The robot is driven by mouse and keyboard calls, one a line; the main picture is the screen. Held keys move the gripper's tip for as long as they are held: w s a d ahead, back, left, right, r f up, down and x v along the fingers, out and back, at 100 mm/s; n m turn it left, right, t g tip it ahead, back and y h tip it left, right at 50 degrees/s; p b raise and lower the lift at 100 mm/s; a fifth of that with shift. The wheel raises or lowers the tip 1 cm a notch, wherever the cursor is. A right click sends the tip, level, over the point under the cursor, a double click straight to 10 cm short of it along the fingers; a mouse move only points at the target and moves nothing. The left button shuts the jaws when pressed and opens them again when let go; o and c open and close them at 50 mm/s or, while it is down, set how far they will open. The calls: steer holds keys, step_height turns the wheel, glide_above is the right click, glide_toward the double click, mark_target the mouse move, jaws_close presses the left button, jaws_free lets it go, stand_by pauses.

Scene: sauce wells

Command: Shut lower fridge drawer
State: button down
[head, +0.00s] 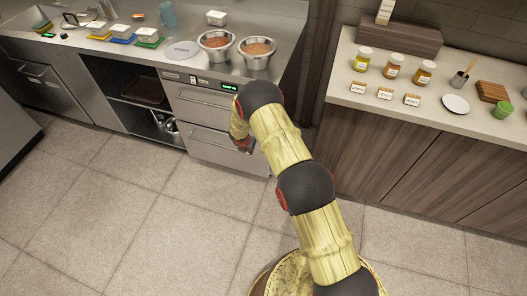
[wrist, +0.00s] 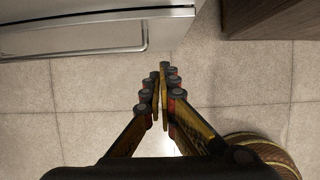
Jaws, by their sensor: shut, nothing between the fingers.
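The lower fridge drawer (head: 212,147) is the bottom steel front of the two-drawer unit under the counter, with a bar handle across it. The upper drawer (head: 200,110) is above it and looks flush. I cannot tell whether the lower front stands out slightly. In the wrist view, a steel drawer front with a bar handle (wrist: 100,48) fills the upper left. My gripper (wrist: 163,72) is shut and empty, with its tips over the floor, right of the handle's end. In the head view, my gripper (head: 244,146) is at the drawer's right side; contact is unclear and my arm hides part of the unit.
Two bowls of sauce (head: 257,48) stand on the steel counter above. A wooden cabinet (head: 400,150) with jars on its top stands to the right. The tiled floor (head: 130,220) in front of the drawers is clear.

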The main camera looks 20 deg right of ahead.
steer(key=w+d+f+b, duration=0.4)
steer(key=w+f, duration=0.2)
steer(key=f, duration=0.3)
steer(key=shift+w+d+f+b, duration=0.15)
steer(key=shift+d+b, duration=0.15)
steer(key=shift+b, duration=0.05)
steer(key=shift+w+d, duration=0.75)
steer(key=shift+w, duration=0.35)
